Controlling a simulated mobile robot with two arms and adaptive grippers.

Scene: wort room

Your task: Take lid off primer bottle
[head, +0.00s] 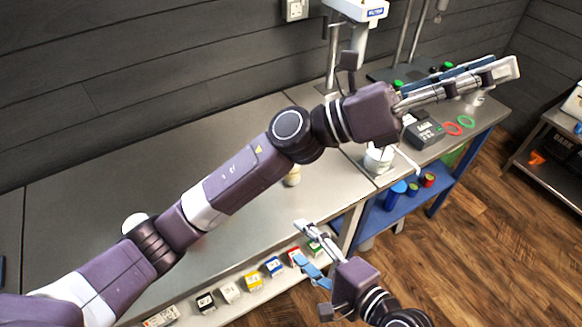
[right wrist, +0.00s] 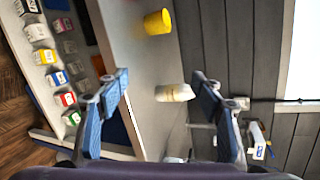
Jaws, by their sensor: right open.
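A small cream bottle (right wrist: 175,92) stands on the steel counter in the right wrist view, apart from the fingers and in line with the gap between them. What looks like the same bottle shows in the head view (head: 292,177), partly hidden by my left arm. I cannot read a label or make out its lid clearly. My right gripper (head: 300,244) is open and empty at the counter's front edge; it also shows in the right wrist view (right wrist: 160,77). My left gripper (head: 490,76) is stretched out over the far right of the counter; its opening is unclear.
A yellow cup (right wrist: 157,21) stands near the bottle. A shelf under the counter holds several small boxes (head: 253,281). A white container (head: 378,160), a dark scale (head: 424,133) and red and green rings (head: 453,129) are at the right.

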